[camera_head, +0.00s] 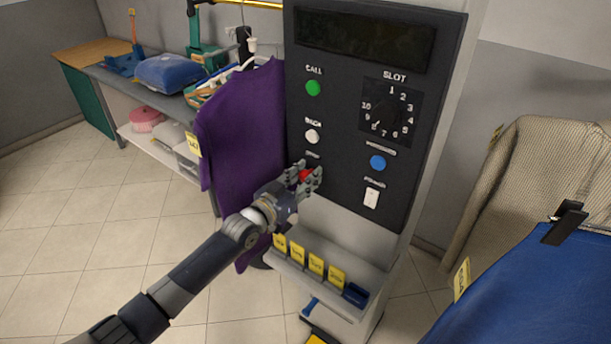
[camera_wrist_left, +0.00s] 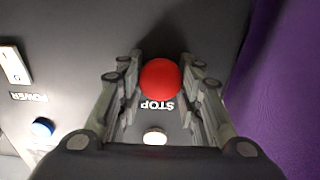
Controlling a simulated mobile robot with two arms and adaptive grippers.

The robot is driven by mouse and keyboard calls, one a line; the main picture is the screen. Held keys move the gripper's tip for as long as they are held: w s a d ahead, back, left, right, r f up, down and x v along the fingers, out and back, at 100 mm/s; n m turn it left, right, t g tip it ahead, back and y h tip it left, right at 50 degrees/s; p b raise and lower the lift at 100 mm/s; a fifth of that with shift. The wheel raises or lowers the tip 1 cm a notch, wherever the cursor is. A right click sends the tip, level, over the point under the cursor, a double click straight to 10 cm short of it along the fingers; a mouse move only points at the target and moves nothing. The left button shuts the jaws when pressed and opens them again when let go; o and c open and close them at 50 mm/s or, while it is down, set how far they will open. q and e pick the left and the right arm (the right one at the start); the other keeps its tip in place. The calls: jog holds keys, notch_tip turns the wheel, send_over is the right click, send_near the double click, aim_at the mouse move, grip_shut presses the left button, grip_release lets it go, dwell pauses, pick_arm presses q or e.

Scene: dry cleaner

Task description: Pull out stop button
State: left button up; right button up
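The red stop button (camera_head: 306,175) is on the lower left of the dark control panel (camera_head: 340,130). In the left wrist view the red button (camera_wrist_left: 160,78) lies between the fingertips, above the word STOP, which appears upside down. My left gripper (camera_head: 308,177) is at the panel with its two fingers on either side of the button. In the left wrist view my left gripper (camera_wrist_left: 158,82) has its fingers apart, with a gap seeming to show between the button and each finger. My right gripper is not in view.
The panel also has a green call button (camera_head: 313,88), a white button (camera_head: 312,136), a blue button (camera_head: 377,162), a slot dial (camera_head: 388,113) and a white power switch (camera_head: 371,198). A purple garment (camera_head: 240,130) hangs left, close to my gripper. A tag tray (camera_head: 318,276) juts out below.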

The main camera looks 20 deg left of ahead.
pick_arm(q)
grip_shut()
jog(key=shift+s+a+f, duration=0.1)
jog(key=shift+s+a, duration=0.05)
jog(key=shift+s, duration=0.2)
jog(key=shift+s+a, duration=0.15)
jog(key=shift+s, duration=0.35)
jog(key=o, duration=1.1)
grip_release()
jog(key=v, duration=1.2)
jog(key=shift+a, duration=0.1)
